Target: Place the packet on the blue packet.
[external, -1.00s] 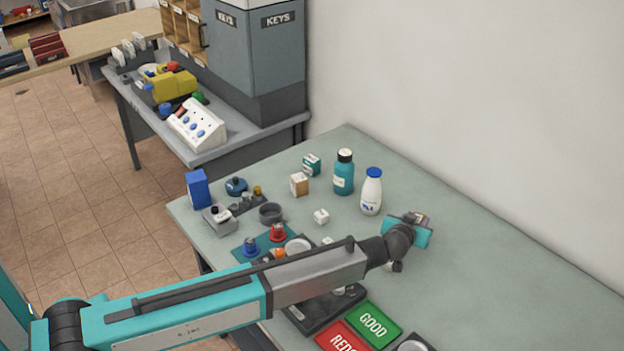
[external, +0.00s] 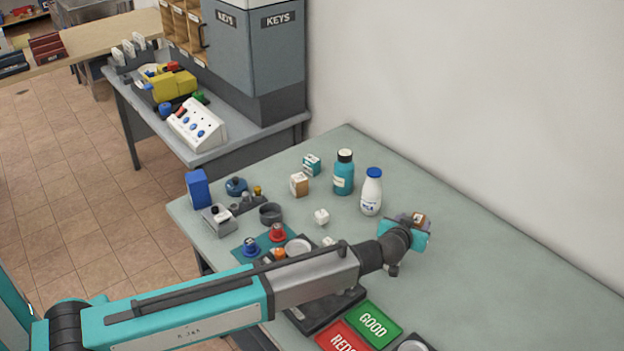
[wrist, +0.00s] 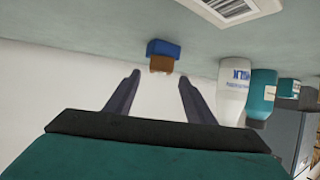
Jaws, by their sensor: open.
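In the wrist view, which appears upside down, a small brown packet (wrist: 161,64) rests against the upper face of the blue packet (wrist: 163,48), which stands on the table. My gripper (wrist: 160,76) is open, with its two fingers apart and nothing held between them. The packets are straight in front of the fingertips, with a gap visible. In the external view, the brown packet (external: 419,219) shows just beyond my teal-cased gripper (external: 411,226). The blue packet is hidden there behind the gripper.
A white bottle (external: 371,193) and a teal bottle (external: 343,173) stand left of my gripper. A separate blue box (external: 198,188) is at the table's far left. The table right of my gripper is clear.

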